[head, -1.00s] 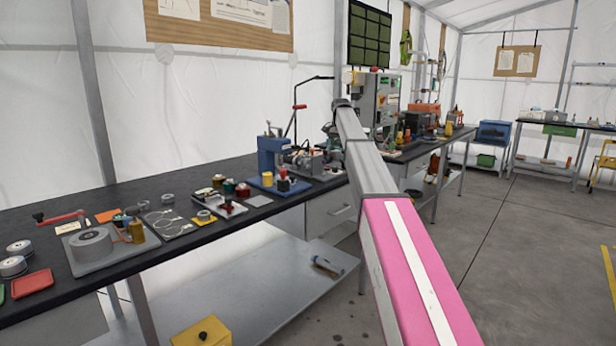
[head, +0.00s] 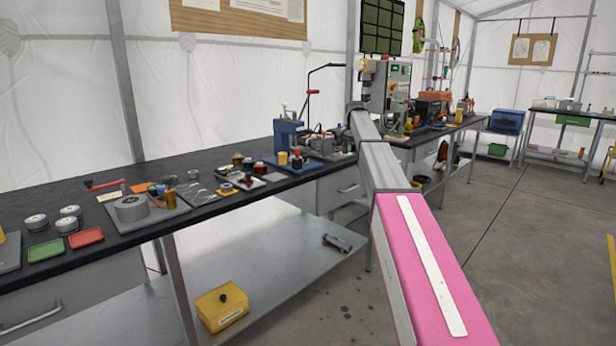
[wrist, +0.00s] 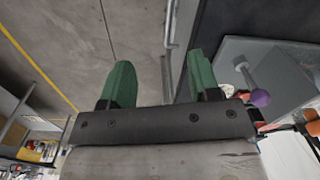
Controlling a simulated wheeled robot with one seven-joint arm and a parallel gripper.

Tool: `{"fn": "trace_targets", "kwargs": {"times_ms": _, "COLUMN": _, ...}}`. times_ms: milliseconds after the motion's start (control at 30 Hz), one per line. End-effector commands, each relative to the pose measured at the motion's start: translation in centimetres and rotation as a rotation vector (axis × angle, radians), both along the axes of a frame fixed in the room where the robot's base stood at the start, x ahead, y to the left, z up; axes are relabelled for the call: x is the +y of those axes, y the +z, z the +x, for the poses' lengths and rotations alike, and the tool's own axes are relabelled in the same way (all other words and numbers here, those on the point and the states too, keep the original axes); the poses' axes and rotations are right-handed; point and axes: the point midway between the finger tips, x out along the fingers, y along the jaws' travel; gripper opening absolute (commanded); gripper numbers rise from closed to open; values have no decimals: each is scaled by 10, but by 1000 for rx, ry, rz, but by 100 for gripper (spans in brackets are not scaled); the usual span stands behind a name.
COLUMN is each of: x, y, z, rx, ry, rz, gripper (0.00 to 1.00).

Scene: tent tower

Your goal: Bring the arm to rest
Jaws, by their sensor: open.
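My gripper (wrist: 158,85) shows in the wrist view with two green fingers set wide apart. Nothing is between them but grey concrete floor. In the head view my arm, grey with a pink section, stretches forward past the right end of the near workbench. The gripper itself is hard to make out at its far end there. The arm is raised above the floor beside the bench.
A black-topped workbench (head: 235,207) runs along the left with small trays, tins and a blue press (head: 288,142). A yellow box (head: 222,306) sits on its lower shelf. A blue box (head: 506,121) stands farther back. The floor (head: 535,235) on the right is open.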

Motion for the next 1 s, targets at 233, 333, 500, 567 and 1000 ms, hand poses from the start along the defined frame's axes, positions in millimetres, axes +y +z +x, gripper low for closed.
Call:
{"fn": "trace_targets", "kwargs": {"times_ms": 233, "x": 1, "y": -69, "z": -48, "rx": 2, "ry": 56, "rz": -4, "gripper": 56}}
{"fn": "trace_targets", "kwargs": {"times_ms": 333, "x": 1, "y": -108, "z": -78, "rx": 4, "ry": 90, "rz": -6, "gripper": 56}}
{"fn": "trace_targets", "kwargs": {"times_ms": 500, "x": 2, "y": -189, "z": -152, "rx": 6, "ry": 172, "rz": -12, "gripper": 56}}
{"fn": "trace_targets", "kwargs": {"times_ms": 567, "x": 2, "y": -216, "z": -179, "rx": 5, "ry": 203, "rz": -13, "gripper": 56}}
{"fn": "trace_targets", "kwargs": {"times_ms": 1000, "x": 3, "y": -357, "z": -395, "rx": 8, "ry": 431, "rz": -28, "gripper": 56}}
